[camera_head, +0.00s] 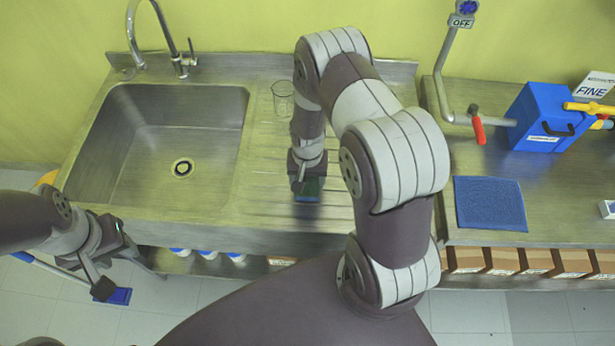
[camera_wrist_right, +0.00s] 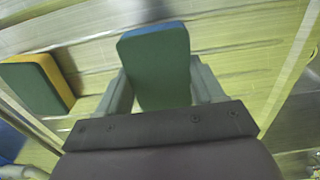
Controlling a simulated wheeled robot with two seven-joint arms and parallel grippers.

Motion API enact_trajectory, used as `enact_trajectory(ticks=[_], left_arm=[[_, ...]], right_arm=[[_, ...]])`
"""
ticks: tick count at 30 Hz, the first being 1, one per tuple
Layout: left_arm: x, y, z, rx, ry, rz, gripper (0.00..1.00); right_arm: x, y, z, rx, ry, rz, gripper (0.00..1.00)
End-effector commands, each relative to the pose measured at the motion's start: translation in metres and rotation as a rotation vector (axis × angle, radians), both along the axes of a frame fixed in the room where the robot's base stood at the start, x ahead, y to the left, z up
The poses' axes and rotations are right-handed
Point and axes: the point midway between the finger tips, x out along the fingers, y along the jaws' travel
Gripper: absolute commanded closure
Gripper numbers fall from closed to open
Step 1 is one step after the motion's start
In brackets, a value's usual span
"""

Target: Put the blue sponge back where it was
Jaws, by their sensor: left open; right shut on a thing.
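The blue sponge has a green face and a blue edge. In the right wrist view the sponge (camera_wrist_right: 157,65) stands between the two fingers of my right gripper (camera_wrist_right: 160,92), which is shut on it. In the head view the sponge (camera_head: 309,193) shows below my right gripper (camera_head: 306,180), over the ribbed drainboard (camera_head: 265,190) right of the sink. I cannot tell whether it touches the board. A second sponge, green and yellow (camera_wrist_right: 38,85), lies left of it in the right wrist view. My left gripper (camera_head: 112,274) is open and empty in front of the counter.
The sink basin (camera_head: 155,150) is empty. A glass beaker (camera_head: 283,98) stands on the drainboard behind my right gripper. A blue mat (camera_head: 490,203) and a blue box (camera_head: 548,118) are on the right counter. My right arm hides part of the drainboard.

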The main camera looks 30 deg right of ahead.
Motion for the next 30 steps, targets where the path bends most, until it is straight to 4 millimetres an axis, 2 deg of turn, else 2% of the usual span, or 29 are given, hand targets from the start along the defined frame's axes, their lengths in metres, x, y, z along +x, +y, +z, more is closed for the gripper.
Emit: enact_trajectory(ticks=[1,4,14,15,16,17,25,27,30], left_arm=[[0.0,0.0,0.006,0.0,0.0,0.0,0.57],[0.0,0.0,0.006,0.0,0.0,0.0,0.57],[0.0,0.0,0.0,0.0,0.0,0.0,0.57],[0.0,0.0,0.002,0.0,0.0,0.0,0.57],[0.0,0.0,0.002,0.0,0.0,0.0,0.57],[0.0,0.0,0.002,0.0,0.0,0.0,0.57],[0.0,0.0,0.003,0.0,0.0,0.0,0.57],[0.0,0.0,0.006,0.0,0.0,0.0,0.57],[0.0,0.0,-0.001,0.0,0.0,0.0,0.57]], right_arm=[[0.0,0.0,-0.005,0.0,0.002,0.0,0.61],[0.0,-0.001,-0.014,-0.001,-0.001,0.0,0.61],[0.001,-0.001,-0.019,0.0,-0.002,0.0,0.61],[0.001,-0.001,-0.017,0.0,-0.002,0.0,0.2],[0.001,-0.001,-0.017,0.0,-0.002,0.0,0.1],[0.001,-0.001,-0.017,0.0,-0.002,0.0,0.07],[0.001,-0.001,-0.016,0.0,-0.002,0.0,0.07],[0.001,-0.001,-0.011,-0.001,-0.003,0.0,0.07],[0.003,-0.001,0.001,-0.001,-0.007,0.0,0.07]])
